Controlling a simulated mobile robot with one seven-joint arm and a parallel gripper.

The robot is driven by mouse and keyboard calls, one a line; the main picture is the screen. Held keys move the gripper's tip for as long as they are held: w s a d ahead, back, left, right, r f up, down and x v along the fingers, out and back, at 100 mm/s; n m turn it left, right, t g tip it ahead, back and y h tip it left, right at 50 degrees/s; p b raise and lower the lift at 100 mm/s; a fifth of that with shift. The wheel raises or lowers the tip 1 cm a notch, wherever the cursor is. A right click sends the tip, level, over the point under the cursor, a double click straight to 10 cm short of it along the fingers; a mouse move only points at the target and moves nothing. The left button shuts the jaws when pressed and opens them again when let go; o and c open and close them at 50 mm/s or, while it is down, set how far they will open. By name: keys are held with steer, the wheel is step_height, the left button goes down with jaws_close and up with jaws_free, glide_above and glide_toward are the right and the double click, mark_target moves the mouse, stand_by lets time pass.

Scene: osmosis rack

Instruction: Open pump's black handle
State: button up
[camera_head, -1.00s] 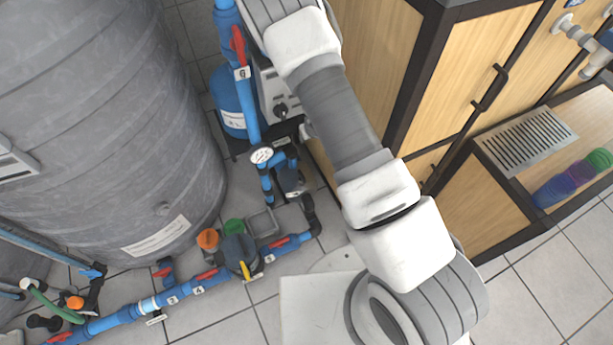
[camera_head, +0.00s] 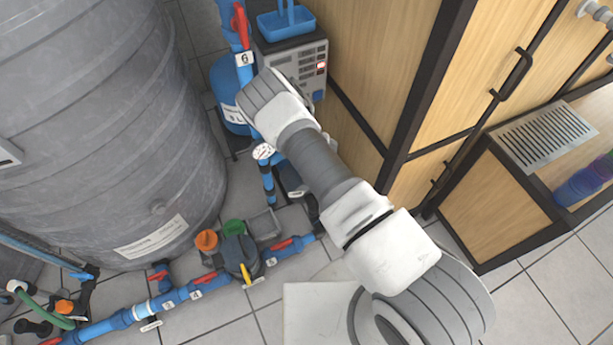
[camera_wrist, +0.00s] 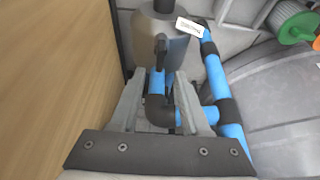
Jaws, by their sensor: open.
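The pump (camera_wrist: 165,45) is a grey rounded body with a black top and a white label, at the upper middle of the wrist view. In the head view the pump (camera_head: 290,178) is partly hidden behind my arm. A blue pipe and a black elbow (camera_wrist: 160,112) show below the pump, between my fingers. In the head view my arm hides the fingers.
A wooden cabinet (camera_head: 385,60) stands close on the right and also fills the left of the wrist view (camera_wrist: 55,80). A large grey tank (camera_head: 100,120) is on the left. A control box (camera_head: 300,65) and blue pipes (camera_head: 195,290) surround the narrow space.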

steer(key=b+x, duration=0.2)
steer(key=x, duration=0.5)
steer(key=shift+r, duration=0.1)
jaws_close()
